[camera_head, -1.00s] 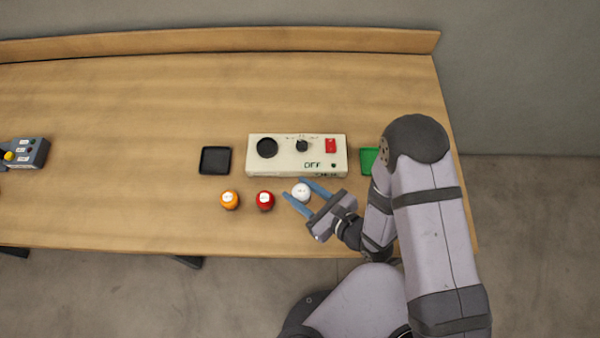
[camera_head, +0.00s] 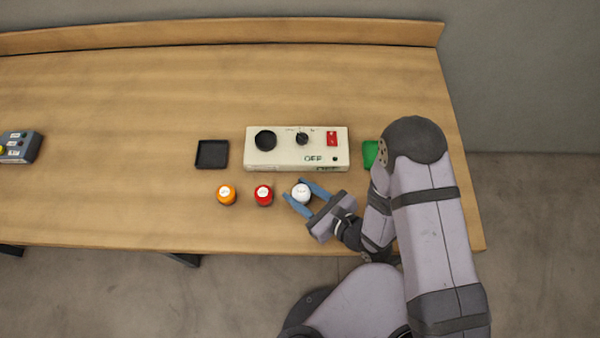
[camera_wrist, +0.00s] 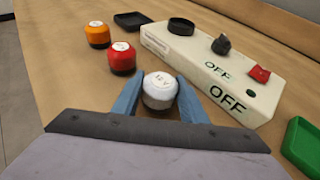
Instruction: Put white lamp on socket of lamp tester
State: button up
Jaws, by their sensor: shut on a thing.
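The white lamp (camera_head: 301,191) stands on the table in front of the tester. It also shows in the wrist view (camera_wrist: 160,90), with a white cap and a dark base. My gripper (camera_head: 302,192) is shut on the white lamp, one blue finger on each side; in the wrist view the fingers (camera_wrist: 160,98) flank it. The lamp tester (camera_head: 298,161) is a cream box behind the lamp, with "OFF" showing on it. Its round black socket (camera_head: 265,140) is at the left of its top and is empty. A black knob (camera_head: 302,139) and a red switch (camera_head: 332,139) are to the right.
A red lamp (camera_head: 264,195) and an orange lamp (camera_head: 226,194) stand left of my gripper. A black tray (camera_head: 211,154) lies left of the tester, a green tray (camera_head: 370,153) right of it. A grey button box (camera_head: 20,147) is at far left. The table between is clear.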

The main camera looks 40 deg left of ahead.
aim_at(308, 197)
jog(key=shift+f, duration=0.2)
jog(key=o, duration=1.1)
jog(key=p+v, duration=0.1)
jog(key=v, duration=0.1)
jog(key=p+v, duration=0.1)
jog(key=v, duration=0.2)
jog(key=shift+w+r, duration=0.1)
jog(key=shift+r, duration=0.25)
jog(key=shift+p+v, duration=0.45)
jog(key=shift+v, duration=0.55)
jog(key=shift+c, duration=1.3)
